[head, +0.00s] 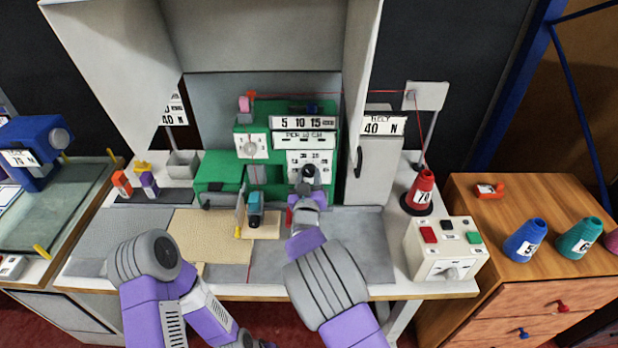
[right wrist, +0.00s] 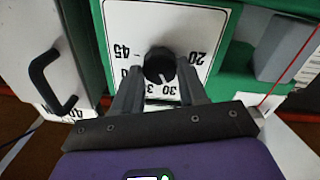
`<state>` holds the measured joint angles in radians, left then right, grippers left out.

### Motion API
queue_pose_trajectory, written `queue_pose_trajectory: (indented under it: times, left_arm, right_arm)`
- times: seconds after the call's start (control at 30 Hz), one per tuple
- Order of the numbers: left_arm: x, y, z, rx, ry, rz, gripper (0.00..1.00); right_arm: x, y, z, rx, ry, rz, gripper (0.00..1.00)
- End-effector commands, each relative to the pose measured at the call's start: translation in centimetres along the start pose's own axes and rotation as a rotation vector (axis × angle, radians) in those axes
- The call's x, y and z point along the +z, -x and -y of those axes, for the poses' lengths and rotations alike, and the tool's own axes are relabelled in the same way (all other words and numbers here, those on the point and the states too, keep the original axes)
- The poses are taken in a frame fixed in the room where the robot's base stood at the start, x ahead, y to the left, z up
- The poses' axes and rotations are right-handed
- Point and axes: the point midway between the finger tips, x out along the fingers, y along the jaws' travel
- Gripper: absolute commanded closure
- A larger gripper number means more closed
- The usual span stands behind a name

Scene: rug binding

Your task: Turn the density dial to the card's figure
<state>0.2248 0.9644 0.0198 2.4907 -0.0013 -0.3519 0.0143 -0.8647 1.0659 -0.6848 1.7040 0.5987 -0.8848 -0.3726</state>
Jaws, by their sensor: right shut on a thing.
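The density dial is a black knob (right wrist: 158,66) on a white plate (right wrist: 192,22) of the green machine (head: 217,170). In the right wrist view its plate reads 45 at left and 20 at right, with 30 below the knob and other figures partly hidden by the fingers. The knob's pale mark points down and slightly right, near 30. My right gripper (right wrist: 157,80) is shut on the knob, one finger on each side; it also shows in the head view (head: 309,180). A card (head: 382,125) right of the machine reads 40 N. My left gripper is out of view.
A grey cabinet (head: 372,175) with a black handle stands close right of the dial. A red cone (head: 421,188) and a white button box (head: 444,250) are further right. A blue presser part (head: 256,208) is left of my right gripper. A red thread (head: 330,96) runs above.

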Motion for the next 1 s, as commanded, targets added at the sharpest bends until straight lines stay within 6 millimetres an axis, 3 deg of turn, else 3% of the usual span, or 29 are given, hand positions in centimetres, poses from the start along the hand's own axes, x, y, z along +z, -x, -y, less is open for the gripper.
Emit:
queue_pose_trajectory:
  times: [0.6, 1.0]
  left_arm:
    - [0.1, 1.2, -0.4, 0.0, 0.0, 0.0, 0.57]
    - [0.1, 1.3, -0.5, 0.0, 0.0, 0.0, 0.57]
  right_arm:
    - [0.1, 0.0, 0.0, 0.003, 0.451, -0.021, 0.89]
    - [0.1, 0.0, 0.0, 0.004, 0.558, -0.027, 0.89]
